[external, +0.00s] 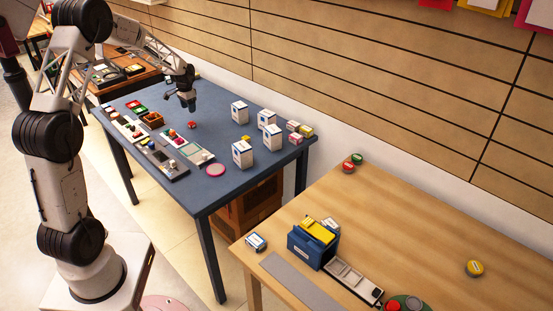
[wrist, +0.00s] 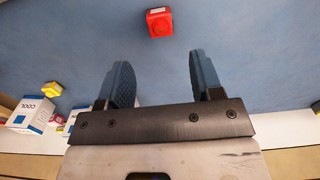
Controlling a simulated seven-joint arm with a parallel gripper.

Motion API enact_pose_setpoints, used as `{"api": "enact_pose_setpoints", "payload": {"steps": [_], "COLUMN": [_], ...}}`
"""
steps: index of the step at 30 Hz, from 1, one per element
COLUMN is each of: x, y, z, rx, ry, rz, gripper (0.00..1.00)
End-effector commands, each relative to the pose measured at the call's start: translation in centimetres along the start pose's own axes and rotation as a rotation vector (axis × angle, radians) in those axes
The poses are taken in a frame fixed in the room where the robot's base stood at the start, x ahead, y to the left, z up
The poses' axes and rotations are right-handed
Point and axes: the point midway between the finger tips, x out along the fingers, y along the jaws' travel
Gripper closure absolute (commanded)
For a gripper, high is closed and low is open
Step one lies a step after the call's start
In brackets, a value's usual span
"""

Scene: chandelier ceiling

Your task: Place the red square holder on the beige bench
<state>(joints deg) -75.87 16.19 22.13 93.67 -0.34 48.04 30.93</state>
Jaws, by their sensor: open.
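A small red square holder (external: 191,125) lies on the blue table (external: 222,189), with open table around it. In the wrist view the red holder (wrist: 159,22) is at the top centre, beyond the fingertips, with a pale patch on its top. My gripper (external: 187,100) hovers above the blue table near the holder, pointing down. In the wrist view my gripper (wrist: 160,75) has its two blue-grey fingers apart with nothing between them. The beige bench (external: 410,220) stands at the lower right, apart from the blue table.
Several white-and-blue boxes (external: 242,154) stand on the blue table to the right. Trays with small items (external: 187,145) lie on its left part, near a pink disc (external: 214,170). The bench holds a blue bin (external: 311,247) and a grey tray (external: 352,277); its middle is largely clear.

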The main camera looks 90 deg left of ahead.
Motion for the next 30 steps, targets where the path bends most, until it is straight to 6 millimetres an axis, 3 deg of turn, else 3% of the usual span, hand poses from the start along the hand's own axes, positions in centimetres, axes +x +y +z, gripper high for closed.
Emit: {"api": "enact_pose_setpoints", "payload": {"steps": [3, 10, 29, 30], "x": [-1.7, -3.5, -3.9, -3.9], "y": [0.0, 0.0, 0.0, 0.0], "z": [0.0, 0.0, 0.0, 0.0], "rx": [0.000, 0.000, 0.000, 0.000], "ry": [0.001, -0.001, -0.001, -0.001], "rz": [0.000, 0.001, 0.000, 0.000], "gripper": [0.40, 0.40, 0.40, 0.35]}}
